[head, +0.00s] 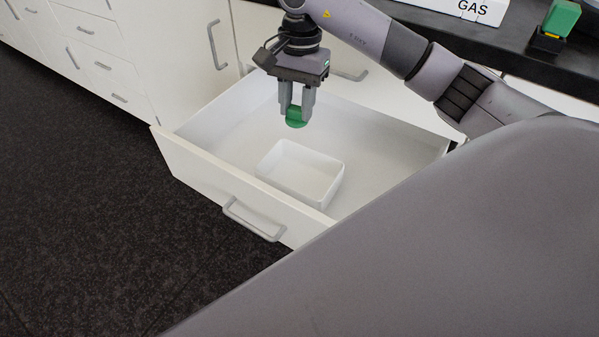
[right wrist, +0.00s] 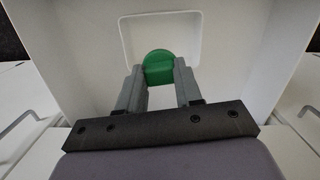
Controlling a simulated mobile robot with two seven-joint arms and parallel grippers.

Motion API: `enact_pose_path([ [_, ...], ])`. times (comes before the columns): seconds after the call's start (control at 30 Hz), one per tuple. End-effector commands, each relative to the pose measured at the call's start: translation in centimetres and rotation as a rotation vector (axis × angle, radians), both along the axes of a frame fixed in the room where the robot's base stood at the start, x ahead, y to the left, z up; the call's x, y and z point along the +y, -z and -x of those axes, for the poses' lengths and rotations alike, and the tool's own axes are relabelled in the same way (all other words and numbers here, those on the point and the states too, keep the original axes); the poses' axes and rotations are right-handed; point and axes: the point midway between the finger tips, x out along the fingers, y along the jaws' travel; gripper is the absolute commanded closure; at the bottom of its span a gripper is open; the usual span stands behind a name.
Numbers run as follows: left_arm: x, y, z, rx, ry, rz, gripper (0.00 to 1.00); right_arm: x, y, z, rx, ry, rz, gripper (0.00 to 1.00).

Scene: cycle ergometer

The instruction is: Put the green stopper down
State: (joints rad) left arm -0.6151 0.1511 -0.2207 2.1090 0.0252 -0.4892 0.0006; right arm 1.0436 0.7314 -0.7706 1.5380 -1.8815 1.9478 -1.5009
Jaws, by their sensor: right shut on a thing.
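The green stopper (head: 296,117) is held between the fingertips of my right gripper (head: 297,105), which points down over the open drawer. The stopper also shows in the right wrist view (right wrist: 158,68), between the two grey fingers (right wrist: 159,80). In the drawer stands an open white box (head: 322,205). In the head view the stopper hangs above and behind the box. In the wrist view the box's rim (right wrist: 195,40) shows beyond the stopper, which overlaps its near edge. My left gripper is not in view.
The white drawer is pulled out; its front panel (head: 205,190) and handle (head: 252,222) face the dark floor. The drawer around the box looks empty. On the black counter (head: 430,22) stand a white GAS-labelled thing (head: 478,9) and a green block on a dark base (head: 560,20).

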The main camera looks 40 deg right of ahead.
Motion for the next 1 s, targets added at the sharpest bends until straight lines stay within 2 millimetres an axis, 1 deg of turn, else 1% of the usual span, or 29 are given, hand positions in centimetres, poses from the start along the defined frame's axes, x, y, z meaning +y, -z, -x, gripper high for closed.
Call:
enact_pose_path([
  [0.03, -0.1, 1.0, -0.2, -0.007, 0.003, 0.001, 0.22, -0.3, 0.6, -0.2, -0.003, 0.032, 0.000, 1.00],
  [0.17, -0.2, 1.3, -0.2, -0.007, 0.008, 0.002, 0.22, -0.8, 0.3, -0.3, -0.003, 0.091, 0.004, 1.00],
  [0.27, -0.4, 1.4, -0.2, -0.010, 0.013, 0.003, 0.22, -0.9, 0.6, -0.3, 0.000, 0.108, 0.004, 1.00],
  [0.37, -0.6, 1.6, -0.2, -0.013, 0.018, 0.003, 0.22, -0.9, 2.4, -0.3, 0.003, 0.111, 0.004, 1.00],
  [0.7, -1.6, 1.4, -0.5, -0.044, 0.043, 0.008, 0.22, -0.9, 11.6, -0.2, 0.004, 0.110, 0.004, 1.00],
  [0.8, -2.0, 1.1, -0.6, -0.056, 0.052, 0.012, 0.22, -0.8, 13.7, -0.2, 0.001, 0.110, 0.003, 1.00],
  [0.9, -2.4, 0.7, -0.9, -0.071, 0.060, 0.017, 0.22, -0.9, 15.0, -0.3, -0.001, 0.111, 0.004, 1.00],
  [1.0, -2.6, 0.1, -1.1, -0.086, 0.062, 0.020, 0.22, -0.9, 15.7, -0.3, -0.002, 0.110, 0.004, 1.00],
])
